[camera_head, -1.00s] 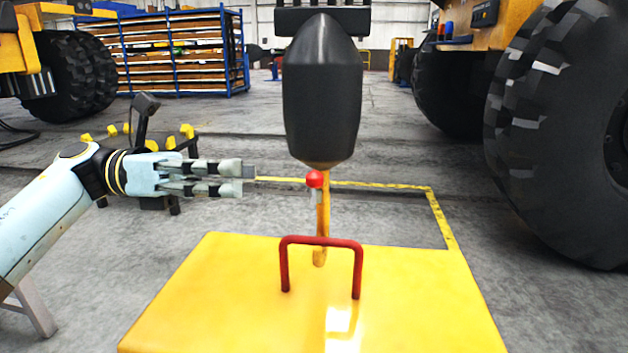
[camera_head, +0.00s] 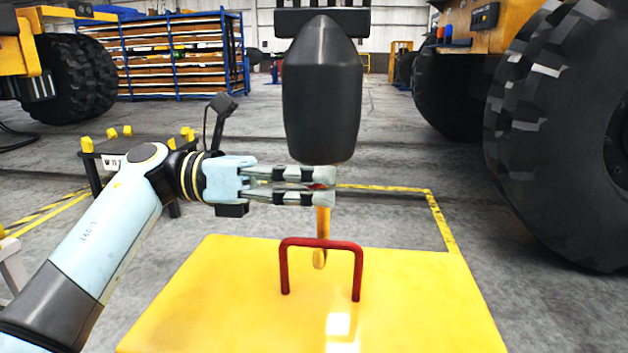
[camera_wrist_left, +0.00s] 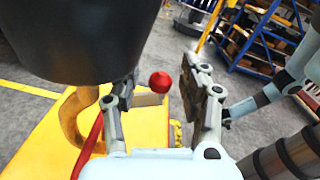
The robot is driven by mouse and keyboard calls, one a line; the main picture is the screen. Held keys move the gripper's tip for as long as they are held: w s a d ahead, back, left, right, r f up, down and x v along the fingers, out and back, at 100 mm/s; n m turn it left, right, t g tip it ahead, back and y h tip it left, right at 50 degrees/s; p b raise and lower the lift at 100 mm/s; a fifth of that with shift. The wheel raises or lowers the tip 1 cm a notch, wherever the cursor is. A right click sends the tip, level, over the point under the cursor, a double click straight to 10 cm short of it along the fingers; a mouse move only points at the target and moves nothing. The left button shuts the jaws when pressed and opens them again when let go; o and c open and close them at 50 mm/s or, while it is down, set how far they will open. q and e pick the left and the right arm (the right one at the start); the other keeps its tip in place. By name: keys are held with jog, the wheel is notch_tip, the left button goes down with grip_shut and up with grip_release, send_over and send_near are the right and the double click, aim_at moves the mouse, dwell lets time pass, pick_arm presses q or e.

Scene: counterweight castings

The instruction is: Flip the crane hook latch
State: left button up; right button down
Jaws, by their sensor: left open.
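The crane hook (camera_head: 321,222) is yellow and hangs under a big black hook block (camera_head: 322,95); its tip is behind a red bail on the yellow block. The latch's red ball (camera_wrist_left: 160,82) sits between the two fingers of my left gripper (camera_wrist_left: 160,74) in the left wrist view, with gaps on both sides. In the head view, the fingertips of the left gripper (camera_head: 327,187) cover most of the ball, just below the black block. The left gripper is open. In the wrist view a dark end of my other arm (camera_wrist_left: 228,113) shows small, its fingers unclear.
The yellow block (camera_head: 220,290) with its red bail (camera_head: 320,243) stands below the hook. A dark stand with yellow posts (camera_head: 95,160) is behind my left arm. A large tyre (camera_head: 565,140) is at right. A blue rack (camera_head: 180,55) is far back.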

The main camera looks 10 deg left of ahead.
pick_arm(q)
grip_shut()
dwell(0.8)
